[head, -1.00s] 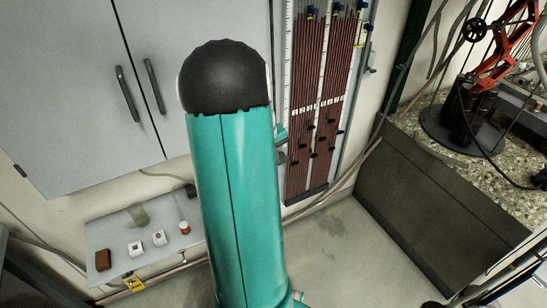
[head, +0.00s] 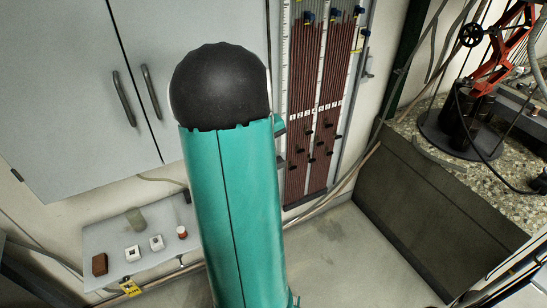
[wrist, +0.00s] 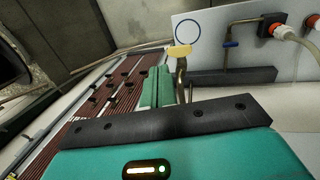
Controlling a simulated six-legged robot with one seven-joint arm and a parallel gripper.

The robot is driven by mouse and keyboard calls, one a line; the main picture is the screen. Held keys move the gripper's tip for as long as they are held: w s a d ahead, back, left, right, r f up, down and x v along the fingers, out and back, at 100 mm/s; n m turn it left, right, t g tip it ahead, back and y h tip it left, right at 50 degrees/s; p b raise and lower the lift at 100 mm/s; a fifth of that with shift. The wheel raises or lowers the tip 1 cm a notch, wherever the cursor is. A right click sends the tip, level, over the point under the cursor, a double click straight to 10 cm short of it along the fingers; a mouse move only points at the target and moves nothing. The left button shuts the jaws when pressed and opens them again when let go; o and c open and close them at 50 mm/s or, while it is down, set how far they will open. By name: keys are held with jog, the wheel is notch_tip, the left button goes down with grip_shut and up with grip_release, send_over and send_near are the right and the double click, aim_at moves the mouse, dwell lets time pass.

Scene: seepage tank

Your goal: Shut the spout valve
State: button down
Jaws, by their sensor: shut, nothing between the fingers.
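In the wrist view a small tap with a yellow handle (wrist: 180,51) on a bent brass pipe stands just right of and beyond my fingertips. A second tap with a blue handle (wrist: 230,44) is farther right on the same white panel. I cannot tell for certain which is the spout valve, nor how far either is turned. My gripper (wrist: 156,73) has its green fingers together and empty, with no clear contact on the yellow handle. In the head view my arm hides the gripper.
The manometer board (head: 318,100) with dark red tubes hangs on the wall. A grey cabinet (head: 75,90) is at left above a small shelf (head: 160,260) with small items. The stone-filled tank (head: 430,215) is at right. Bare floor lies between the board and tank.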

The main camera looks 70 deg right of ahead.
jog(key=s+d+v, duration=0.1)
jog(key=v, duration=0.9)
jog(key=shift+s+d+r, duration=0.25)
jog(key=shift+s+d, duration=0.05)
jog(key=shift+d, duration=0.05)
jog(key=w+a+r+n+t, duration=0.25)
jog(key=w+a, duration=0.35)
jog(key=a, duration=0.5)
jog(key=w+a+r+n+t, duration=0.1)
jog(key=w+a+r, duration=0.2)
jog(key=w+a, duration=0.6)
jog(key=s+a+n+t+y, duration=0.1)
jog(key=s+a+n+t, duration=0.1)
jog(key=a, duration=1.2)
jog(key=s+a+f+n+t+y, duration=0.1)
jog(key=s+a, duration=0.3)
jog(key=a, duration=1)
jog(key=shift+a+n+t, duration=0.4)
jog(key=shift+n+t, duration=0.05)
jog(key=shift+n, duration=0.3)
